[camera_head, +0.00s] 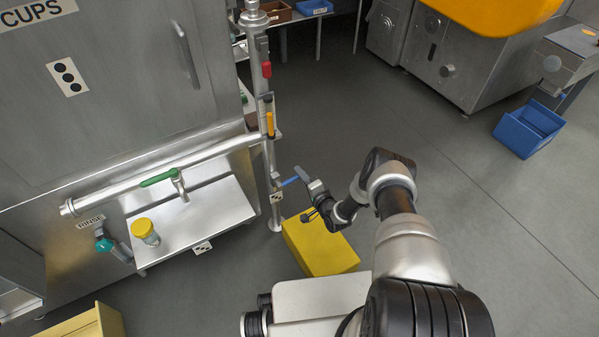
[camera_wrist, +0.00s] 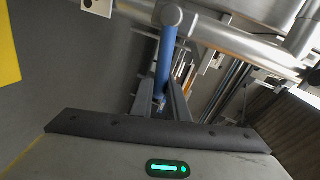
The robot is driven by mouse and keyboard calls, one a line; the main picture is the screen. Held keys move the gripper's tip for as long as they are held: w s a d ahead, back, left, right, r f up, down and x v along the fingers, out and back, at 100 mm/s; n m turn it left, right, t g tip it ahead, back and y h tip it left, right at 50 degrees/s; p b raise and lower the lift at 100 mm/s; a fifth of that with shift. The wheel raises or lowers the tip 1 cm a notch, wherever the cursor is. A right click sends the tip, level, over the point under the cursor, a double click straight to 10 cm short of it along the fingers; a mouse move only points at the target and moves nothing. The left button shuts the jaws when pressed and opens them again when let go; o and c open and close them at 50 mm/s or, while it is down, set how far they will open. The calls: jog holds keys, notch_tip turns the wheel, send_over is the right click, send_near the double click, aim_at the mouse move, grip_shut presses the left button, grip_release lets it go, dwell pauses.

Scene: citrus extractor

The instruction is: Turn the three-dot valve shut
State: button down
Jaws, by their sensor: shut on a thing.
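A blue lever handle (camera_head: 289,182) sticks out to the right from the vertical pipe in the head view. In the wrist view the blue handle (camera_wrist: 165,60) runs from a round grey valve hub (camera_wrist: 171,16) down between my fingers. My gripper (camera_head: 304,180) is shut on this handle, with one finger on each side. A small white tag (camera_head: 277,197) is on the pipe just below the lever; its dots are too small to count. In the wrist view a white tag with dark marks (camera_wrist: 98,6) is partly cut off at the top.
A yellow box (camera_head: 325,250) stands on the floor below my gripper. A steel shelf (camera_head: 205,215) with a yellow-lidded jar (camera_head: 145,232) is to the left, under a pipe with a green handle (camera_head: 158,177). A three-dot plate (camera_head: 68,77) is on the cabinet.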

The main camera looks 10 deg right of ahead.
jog(key=shift+w+f+m+y, duration=0.1)
jog(key=shift+f+m+y, duration=0.2)
jog(key=shift+f+m, duration=0.4)
jog(key=c, duration=1.7)
grip_release()
